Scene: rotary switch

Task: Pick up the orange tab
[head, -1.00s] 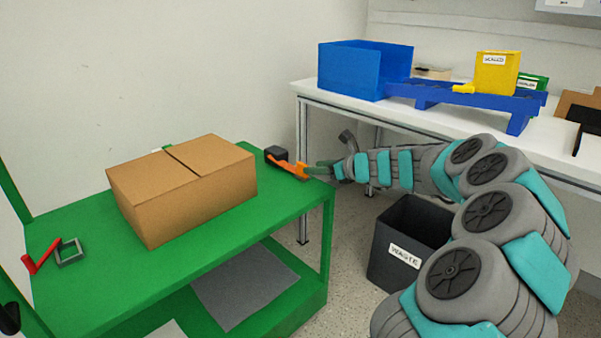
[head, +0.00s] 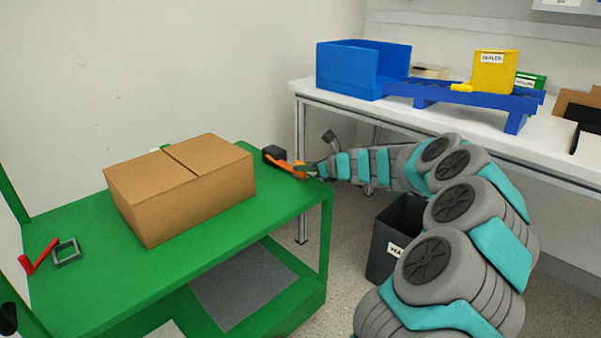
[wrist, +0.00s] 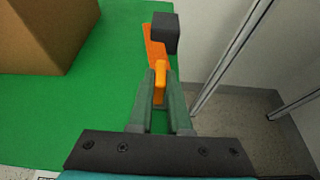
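The orange tab (head: 284,164) lies near the far right corner of the green cart top, with a dark block (head: 274,153) at its far end. In the wrist view the tab (wrist: 155,42) runs away from me toward the dark block (wrist: 165,33), and its near end stands up. My gripper (head: 304,170) is at that near end. In the wrist view my gripper's green fingers (wrist: 161,82) lie on either side of the raised orange part, very close to it. I cannot tell whether they press on it.
A cardboard box (head: 185,190) stands on the green cart (head: 200,255), left of the tab. A red piece (head: 38,258) and a grey square frame (head: 67,252) lie at the cart's left. A waste bin (head: 385,248) stands on the floor. A white table (head: 345,107) holds bins behind my arm.

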